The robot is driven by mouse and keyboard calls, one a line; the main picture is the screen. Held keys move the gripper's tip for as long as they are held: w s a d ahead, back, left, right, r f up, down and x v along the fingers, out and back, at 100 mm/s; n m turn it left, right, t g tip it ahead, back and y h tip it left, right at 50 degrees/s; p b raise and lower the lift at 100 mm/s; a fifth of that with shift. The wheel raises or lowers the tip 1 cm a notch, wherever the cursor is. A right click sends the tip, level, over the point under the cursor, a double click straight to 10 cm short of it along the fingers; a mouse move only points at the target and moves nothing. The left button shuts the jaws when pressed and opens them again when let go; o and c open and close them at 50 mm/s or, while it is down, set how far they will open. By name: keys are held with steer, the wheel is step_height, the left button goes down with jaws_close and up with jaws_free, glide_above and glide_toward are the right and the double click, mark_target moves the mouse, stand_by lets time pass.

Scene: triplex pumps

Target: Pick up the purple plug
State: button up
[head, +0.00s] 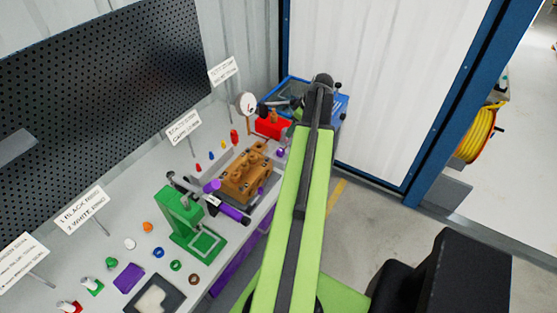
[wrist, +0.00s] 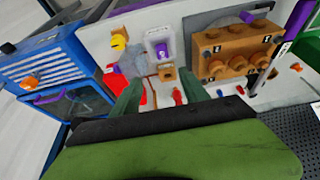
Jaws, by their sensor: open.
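A small purple piece (wrist: 161,50) stands on a white pad in the wrist view, left of the brown pump block (wrist: 235,52). In the head view a small purple piece (head: 281,153) shows just right of the brown block, close to my arm. Another purple piece (wrist: 247,17) is at the brown block's far edge. I cannot tell for sure which is the plug. My gripper (wrist: 162,92) has its green fingers spread apart with nothing held between them. The purple piece on the pad lies beyond the fingertips, apart from them.
A red box (head: 272,126) and a gauge (head: 245,103) are behind the brown block. A green press (head: 182,215) and several small coloured parts stand on the grey bench. A perforated wall panel (head: 100,75) borders the bench.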

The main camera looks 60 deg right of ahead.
steer(key=b, duration=0.8)
glide_above(281, 150)
steer(key=s, duration=0.2)
steer(key=f, duration=0.9)
steer(key=shift+s+d+f, duration=0.1)
steer(key=shift+d, duration=0.2)
steer(key=b+x, duration=0.4)
steer(key=x, duration=0.1)
steer(key=shift+s+a+f+b, duration=0.15)
steer(key=shift+a+f+b, duration=0.1)
steer(key=shift+a+b, duration=0.15)
steer(key=shift+r, duration=0.15)
steer(key=shift+c, duration=0.3)
jaws_close()
